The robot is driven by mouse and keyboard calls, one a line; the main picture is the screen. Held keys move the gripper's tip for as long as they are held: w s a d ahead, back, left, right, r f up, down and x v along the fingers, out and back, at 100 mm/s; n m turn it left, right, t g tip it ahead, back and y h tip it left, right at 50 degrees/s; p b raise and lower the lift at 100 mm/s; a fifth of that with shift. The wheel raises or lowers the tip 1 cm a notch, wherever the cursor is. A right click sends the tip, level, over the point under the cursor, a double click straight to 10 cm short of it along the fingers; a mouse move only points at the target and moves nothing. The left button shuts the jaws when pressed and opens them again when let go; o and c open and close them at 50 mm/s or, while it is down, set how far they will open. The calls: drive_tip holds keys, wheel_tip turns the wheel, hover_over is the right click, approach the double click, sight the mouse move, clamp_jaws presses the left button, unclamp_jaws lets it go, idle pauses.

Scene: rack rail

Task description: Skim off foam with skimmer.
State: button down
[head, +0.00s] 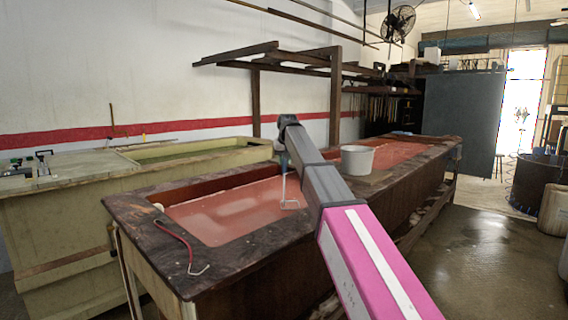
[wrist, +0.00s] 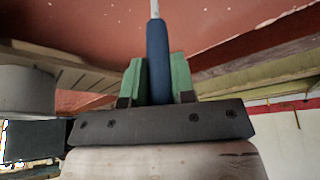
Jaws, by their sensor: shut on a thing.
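My gripper (wrist: 158,80), with green fingers, is shut on the blue handle (wrist: 157,55) of the skimmer. In the head view my gripper (head: 283,158) is above the near tank section. The skimmer (head: 284,190) hangs down from it, its thin pale shaft ending in a small flat end close to the red liquid (head: 225,212). I cannot tell whether that end touches the liquid. In the wrist view the skimmer's lower end is out of frame. Small pale specks, perhaps foam, show on the red liquid (wrist: 90,25).
A white bucket (head: 357,159) stands on the tank's divider, right of my arm. A red-handled hook (head: 180,243) lies on the near dark rim (head: 150,240). A pale green tank (head: 70,225) stands behind at left. Wooden racks (head: 336,95) rise behind. Open floor (head: 480,260) lies at right.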

wheel_tip(320, 180, up, 13)
drive_tip(key=shift+r, duration=0.15)
idle(1.0)
idle(3.7)
